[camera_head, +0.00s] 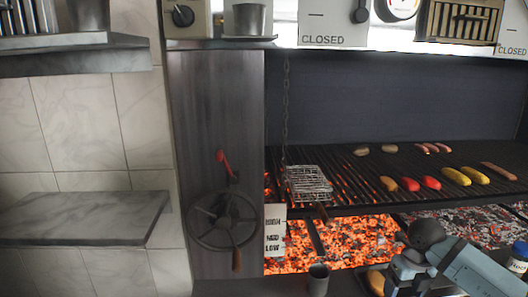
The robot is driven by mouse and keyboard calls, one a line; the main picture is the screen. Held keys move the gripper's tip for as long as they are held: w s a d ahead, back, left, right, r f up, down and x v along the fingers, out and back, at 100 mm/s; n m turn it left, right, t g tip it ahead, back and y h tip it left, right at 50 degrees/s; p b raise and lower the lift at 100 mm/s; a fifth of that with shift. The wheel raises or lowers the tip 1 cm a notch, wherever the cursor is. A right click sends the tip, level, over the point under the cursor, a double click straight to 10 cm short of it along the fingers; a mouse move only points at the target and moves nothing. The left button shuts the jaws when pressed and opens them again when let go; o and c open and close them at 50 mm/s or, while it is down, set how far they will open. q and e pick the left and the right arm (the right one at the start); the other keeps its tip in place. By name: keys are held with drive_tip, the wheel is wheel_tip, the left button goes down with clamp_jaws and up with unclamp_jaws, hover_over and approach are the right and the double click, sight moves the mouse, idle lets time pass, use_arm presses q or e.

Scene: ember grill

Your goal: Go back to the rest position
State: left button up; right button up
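One blue-grey arm of mine with a dark round joint comes in at the bottom right. Its gripper (402,277) is near the bottom edge, partly cut off, and its fingertips are not clear. A tan-orange item (377,282) shows just left of it; I cannot tell whether they touch. My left gripper is not in view.
The grill grate (345,190) holds sausages, red and yellow items, and a wire basket (308,184) over glowing embers (345,242). A handwheel (224,220) is on the left pillar. A grey cup (318,280) stands in front. A stone shelf (85,218) juts out left.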

drive_tip(key=s+a+f+n+y+p, duration=0.1)
drive_tip(key=s+a+y, duration=0.1)
drive_tip(key=a+y, duration=0.35)
drive_tip(key=s+a+f+y+p, duration=0.1)
drive_tip(key=s+a+f+y, duration=0.15)
drive_tip(key=a, duration=0.55)
drive_tip(key=s+a+r+m+t+y+p, duration=0.3)
drive_tip(key=s+a+r+m+t+y, duration=0.4)
drive_tip(key=a+y, duration=0.25)
use_arm(q)
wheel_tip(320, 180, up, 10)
drive_tip(key=p, duration=0.4)
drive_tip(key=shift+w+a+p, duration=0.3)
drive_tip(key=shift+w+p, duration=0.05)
drive_tip(key=shift+p, duration=0.05)
use_arm(e)
drive_tip(key=s+d+f+m+t+h, duration=0.2)
drive_tip(key=s+d+f+m+h, duration=0.2)
drive_tip(key=m, duration=1)
drive_tip(key=s+d+f+m+t+h, duration=0.2)
drive_tip(key=s+d+f+m+h, duration=0.2)
drive_tip(key=s+f+m+h, duration=0.6)
drive_tip(key=f+m+h, duration=0.1)
drive_tip(key=m, duration=0.3)
drive_tip(key=shift+s+d, duration=0.3)
